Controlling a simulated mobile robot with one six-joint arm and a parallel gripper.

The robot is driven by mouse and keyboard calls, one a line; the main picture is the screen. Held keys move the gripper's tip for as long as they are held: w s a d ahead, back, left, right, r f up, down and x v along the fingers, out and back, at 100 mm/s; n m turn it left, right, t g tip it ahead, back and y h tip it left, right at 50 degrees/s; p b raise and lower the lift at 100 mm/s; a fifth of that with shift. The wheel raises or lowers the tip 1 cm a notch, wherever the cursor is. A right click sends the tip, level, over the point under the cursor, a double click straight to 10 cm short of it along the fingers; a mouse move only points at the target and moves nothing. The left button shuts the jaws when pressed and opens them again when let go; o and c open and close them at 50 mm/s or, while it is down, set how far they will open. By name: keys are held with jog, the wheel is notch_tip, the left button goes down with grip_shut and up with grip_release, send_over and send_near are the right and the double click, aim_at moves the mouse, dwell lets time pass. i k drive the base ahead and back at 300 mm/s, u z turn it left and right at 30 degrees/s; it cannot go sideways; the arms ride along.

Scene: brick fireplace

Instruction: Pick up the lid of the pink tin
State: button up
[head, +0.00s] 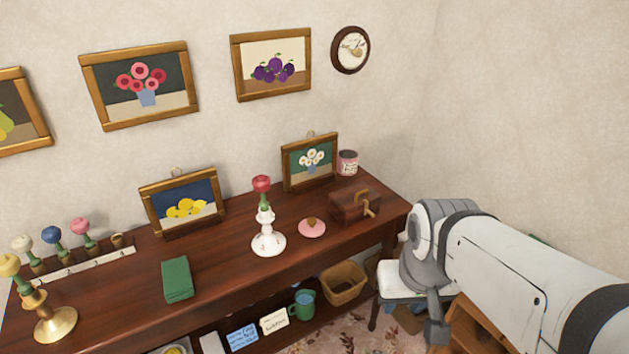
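The pink tin (348,165) stands at the back right of the wooden table, against the wall, beside a framed daisy picture. Its top looks dark and open. A round pink lid with a brown knob (312,229) lies flat on the table, apart from the tin, between a white candlestick and a brown wooden box. My arm reaches in from the right. My gripper (437,330) seems to be the grey end hanging below the wrist, off the table's right end and well away from the lid. Its fingers cannot be made out.
The white candlestick (268,235) with a red flower-shaped top stands left of the lid. The brown box (354,206) with a handle is just right of it. A green book (177,280) lies further left. The tabletop in front of the lid is clear.

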aim_at(312, 227)
jog(key=z, duration=0.45)
jog(key=i, duration=1.15)
jog(key=u, duration=0.4)
